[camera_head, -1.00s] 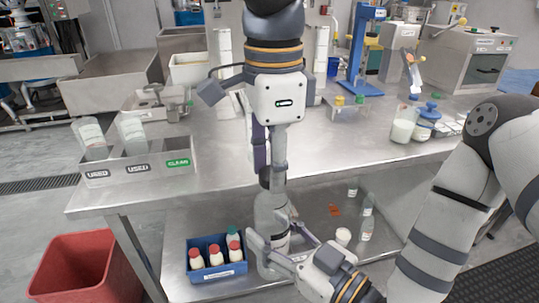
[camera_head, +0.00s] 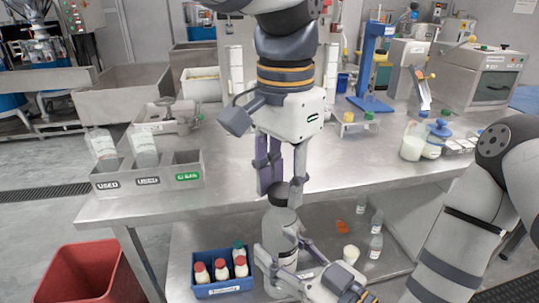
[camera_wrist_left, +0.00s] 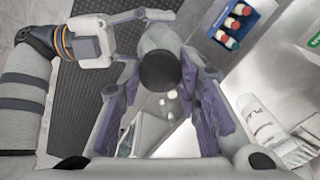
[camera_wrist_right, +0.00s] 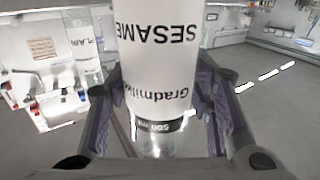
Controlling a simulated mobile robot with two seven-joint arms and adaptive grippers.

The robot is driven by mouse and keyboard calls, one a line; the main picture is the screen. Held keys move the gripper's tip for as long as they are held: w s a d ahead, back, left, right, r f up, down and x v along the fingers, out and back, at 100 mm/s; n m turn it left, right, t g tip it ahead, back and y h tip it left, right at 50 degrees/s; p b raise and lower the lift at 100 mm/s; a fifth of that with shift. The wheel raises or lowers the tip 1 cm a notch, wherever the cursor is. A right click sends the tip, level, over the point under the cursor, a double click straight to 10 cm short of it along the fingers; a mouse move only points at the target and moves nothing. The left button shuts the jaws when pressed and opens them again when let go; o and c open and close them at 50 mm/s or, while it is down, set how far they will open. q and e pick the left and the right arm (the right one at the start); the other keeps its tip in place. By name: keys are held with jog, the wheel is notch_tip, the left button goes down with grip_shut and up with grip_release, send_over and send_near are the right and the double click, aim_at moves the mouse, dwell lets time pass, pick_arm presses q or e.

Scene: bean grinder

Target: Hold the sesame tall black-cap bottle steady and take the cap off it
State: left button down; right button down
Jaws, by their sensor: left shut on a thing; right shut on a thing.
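The sesame bottle (camera_head: 282,230) stands upright, pale, with a dark cap (camera_head: 279,194) at its top. Its label (camera_wrist_right: 155,50) reads SESAME, upside down in the right wrist view. My left gripper (camera_head: 284,187) points down from above and is shut on the cap, which shows as a black disc (camera_wrist_left: 160,71) between its fingers in the left wrist view. My right gripper (camera_head: 281,256) reaches in from the lower right and is shut around the bottle's body. The cap sits at the bottle's top; I cannot tell whether it is loose.
A blue crate (camera_head: 222,289) with several small bottles stands left of the bottle. Small bottles (camera_head: 375,246) and a white cup (camera_head: 351,254) stand to its right. The steel table's front edge (camera_head: 225,207) runs behind my left gripper. A red bin (camera_head: 85,275) is at lower left.

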pick_arm(q)
jog(key=shift+r, duration=0.15)
jog(key=shift+r, duration=0.95)
